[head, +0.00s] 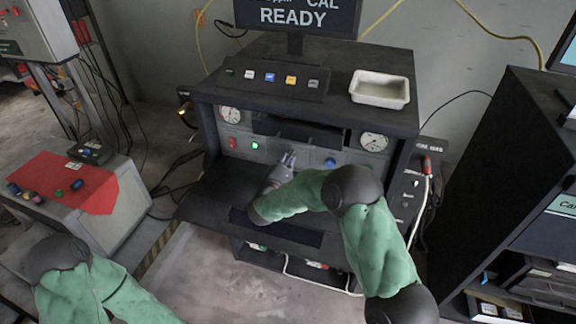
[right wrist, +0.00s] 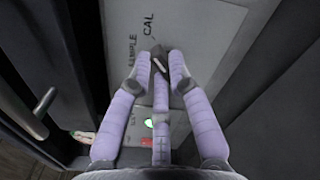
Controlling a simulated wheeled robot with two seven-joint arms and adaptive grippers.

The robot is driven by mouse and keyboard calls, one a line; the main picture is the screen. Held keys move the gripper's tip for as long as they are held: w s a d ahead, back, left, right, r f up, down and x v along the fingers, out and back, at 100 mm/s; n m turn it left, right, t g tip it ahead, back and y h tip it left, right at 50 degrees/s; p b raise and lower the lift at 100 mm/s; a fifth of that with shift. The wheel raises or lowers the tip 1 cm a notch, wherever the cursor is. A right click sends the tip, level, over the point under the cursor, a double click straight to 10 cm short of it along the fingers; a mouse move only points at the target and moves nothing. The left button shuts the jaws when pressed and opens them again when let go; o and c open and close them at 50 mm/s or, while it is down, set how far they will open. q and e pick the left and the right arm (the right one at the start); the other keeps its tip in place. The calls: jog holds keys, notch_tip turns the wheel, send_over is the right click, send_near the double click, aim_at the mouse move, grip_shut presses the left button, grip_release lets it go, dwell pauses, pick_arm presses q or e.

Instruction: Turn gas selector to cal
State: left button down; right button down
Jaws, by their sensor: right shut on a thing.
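In the head view my right gripper (head: 289,158) reaches the front panel of the dark cabinet (head: 208,125) and hides the knob. My left arm shows at lower left, its gripper out of view.
A red button (head: 232,143) and a lit green button (head: 255,146) lie left of my gripper, a blue knob (head: 330,162) right. Gauges flank the panel. A white tray (head: 380,88) and a screen (head: 297,16) reading CAL READY stand on top. A shelf (head: 212,190) juts out below.

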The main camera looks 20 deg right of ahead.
jog(key=shift+m+b, duration=0.3)
jog(key=c, duration=1.1)
grip_release()
jog(key=shift+d, duration=0.1)
jog(key=shift+c, duration=0.2)
jog(key=v, duration=1.2)
jog(key=shift+f, duration=0.1)
